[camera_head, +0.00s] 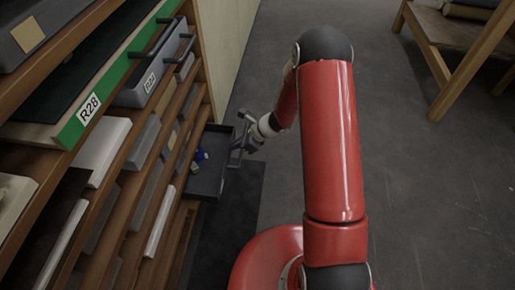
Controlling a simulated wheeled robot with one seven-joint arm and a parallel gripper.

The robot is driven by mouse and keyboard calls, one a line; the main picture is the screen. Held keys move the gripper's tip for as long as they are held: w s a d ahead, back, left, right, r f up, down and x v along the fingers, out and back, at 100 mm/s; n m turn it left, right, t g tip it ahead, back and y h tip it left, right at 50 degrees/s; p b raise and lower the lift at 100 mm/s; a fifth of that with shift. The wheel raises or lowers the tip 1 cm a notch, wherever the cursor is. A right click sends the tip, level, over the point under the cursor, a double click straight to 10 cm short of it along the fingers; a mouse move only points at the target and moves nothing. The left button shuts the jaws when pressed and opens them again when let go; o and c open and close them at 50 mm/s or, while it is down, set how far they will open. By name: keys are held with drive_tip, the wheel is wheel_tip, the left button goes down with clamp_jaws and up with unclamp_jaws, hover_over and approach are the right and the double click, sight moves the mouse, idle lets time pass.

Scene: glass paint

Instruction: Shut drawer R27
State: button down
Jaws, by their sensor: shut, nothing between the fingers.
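A dark grey drawer (207,178) stands pulled out from the lower part of the wooden shelf unit, at the middle left. Small items, one of them blue, lie inside it. A bar handle shows at its front. No label can be read on this drawer. My gripper (238,150) is shut and empty, at the drawer's front by the handle. It is small and dark here, and I cannot tell whether it touches the handle.
The shelf unit (203,70) fills the left side. Higher up, a grey drawer (150,85) labelled R24 or similar and a green-edged board (108,92) marked R28 stick out. A wooden table (470,40) stands at the upper right. The grey floor (430,190) between is clear.

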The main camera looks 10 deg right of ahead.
hover_over(209, 151)
drive_tip(key=shift+d+b, duration=0.2)
drive_tip(key=shift+b, duration=0.2)
drive_tip(key=shift+a, duration=0.1)
drive_tip(key=shift+w, duration=0.1)
